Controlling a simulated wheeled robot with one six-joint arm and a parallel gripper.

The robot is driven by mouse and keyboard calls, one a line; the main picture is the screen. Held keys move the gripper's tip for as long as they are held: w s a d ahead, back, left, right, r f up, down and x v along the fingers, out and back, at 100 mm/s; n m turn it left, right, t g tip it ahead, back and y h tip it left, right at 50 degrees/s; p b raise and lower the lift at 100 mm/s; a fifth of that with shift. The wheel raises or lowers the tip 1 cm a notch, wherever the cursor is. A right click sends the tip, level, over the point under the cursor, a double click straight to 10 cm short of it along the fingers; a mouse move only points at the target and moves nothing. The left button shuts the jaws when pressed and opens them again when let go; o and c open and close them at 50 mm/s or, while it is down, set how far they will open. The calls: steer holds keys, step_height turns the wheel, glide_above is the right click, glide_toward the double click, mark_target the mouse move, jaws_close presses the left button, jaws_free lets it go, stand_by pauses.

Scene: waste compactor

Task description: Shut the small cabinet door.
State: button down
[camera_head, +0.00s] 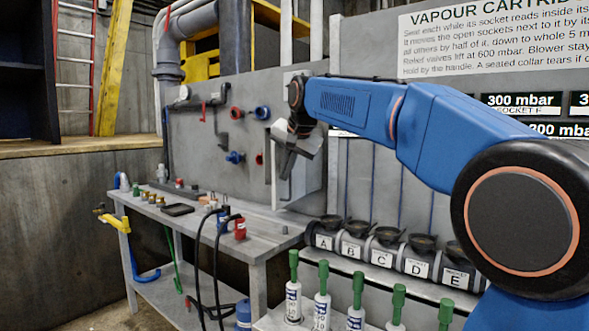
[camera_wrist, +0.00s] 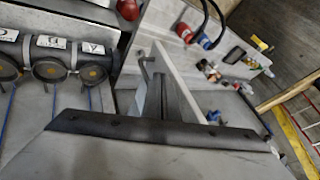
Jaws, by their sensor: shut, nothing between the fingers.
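The small cabinet door (camera_head: 308,182) is a pale grey panel at the back wall, above the right end of the workbench. It appears to stand open, its light front edge towards me. My gripper (camera_head: 286,167) is shut and empty, pointing down at the door's upper part and hiding some of it. In the wrist view, a pale upright panel (camera_wrist: 181,78), which looks like the door, is beside my gripper (camera_wrist: 163,98). A small bar like a handle (camera_wrist: 147,66) shows at its left. I cannot tell whether the fingers touch the door.
The workbench (camera_head: 262,222) below holds bottles and small parts, with black hoses hanging in front. A row of labelled canisters (camera_head: 352,246) and several green-topped bottles (camera_head: 321,309) stand to the right. Pipes and valves (camera_head: 235,113) stick out of the wall at left.

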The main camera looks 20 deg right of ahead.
steer(key=shift+w+a, duration=0.4)
steer(key=shift+a, duration=0.05)
